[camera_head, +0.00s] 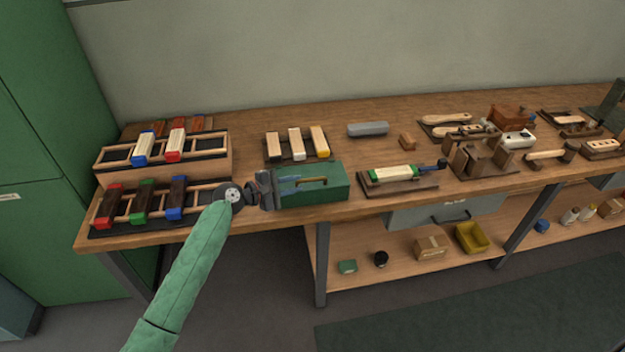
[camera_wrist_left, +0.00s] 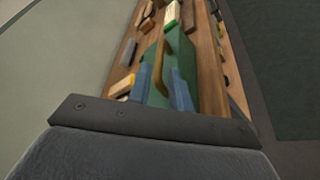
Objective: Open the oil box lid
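The green oil box (camera_head: 322,189) stands near the front edge of the workbench, left of centre. A long brass handle (camera_head: 312,180) runs along its top, and the lid looks closed. My left gripper (camera_head: 288,184) comes in from the left over the left end of the box. In the left wrist view its two blue fingers (camera_wrist_left: 160,88) are apart, with the brass handle (camera_wrist_left: 161,60) between and beyond them. A gap shows beside the handle, so the gripper looks open. Whether a finger touches the handle or lid cannot be told. My right gripper is not in view.
Left of the box are racks of coloured-end brushes (camera_head: 140,206). Behind it lie several wooden blocks (camera_head: 296,143) and a grey bar (camera_head: 367,129). Right of it is a fixture with a green-ended brush (camera_head: 394,173). A drawer (camera_head: 445,213) hangs under the bench (camera_head: 350,209).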

